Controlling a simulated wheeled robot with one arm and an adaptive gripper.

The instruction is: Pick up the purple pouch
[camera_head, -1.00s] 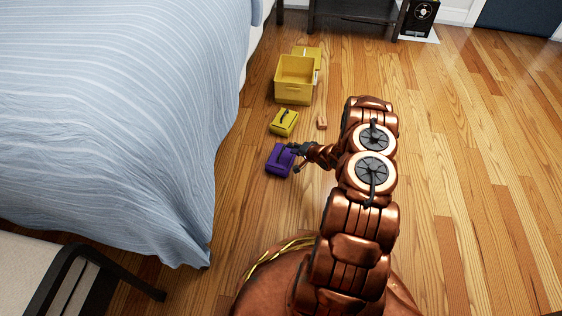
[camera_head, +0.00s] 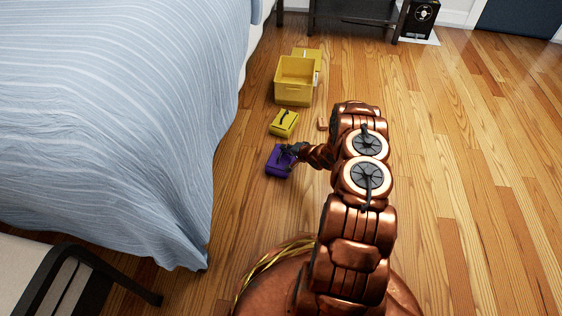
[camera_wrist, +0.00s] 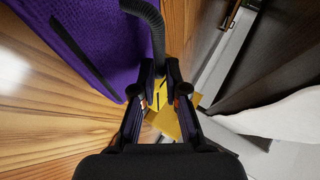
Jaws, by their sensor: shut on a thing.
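The purple pouch (camera_head: 280,162) lies on the wooden floor beside the bed. It also shows large at the upper left of the wrist view (camera_wrist: 100,40), with a black ribbed strap handle (camera_wrist: 150,25) along it. My gripper (camera_head: 291,152) is at the pouch's top. In the wrist view its two fingers (camera_wrist: 160,85) are closed around the strap handle. The lower part of the pouch is partly hidden in the wrist view. I cannot tell whether the pouch is clear of the floor.
A yellow pouch (camera_head: 284,123) with a dark handle lies just beyond. A yellow bin (camera_head: 294,92) stands farther back. The bed (camera_head: 110,110) bounds the left; open floor (camera_head: 470,180) lies to the right.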

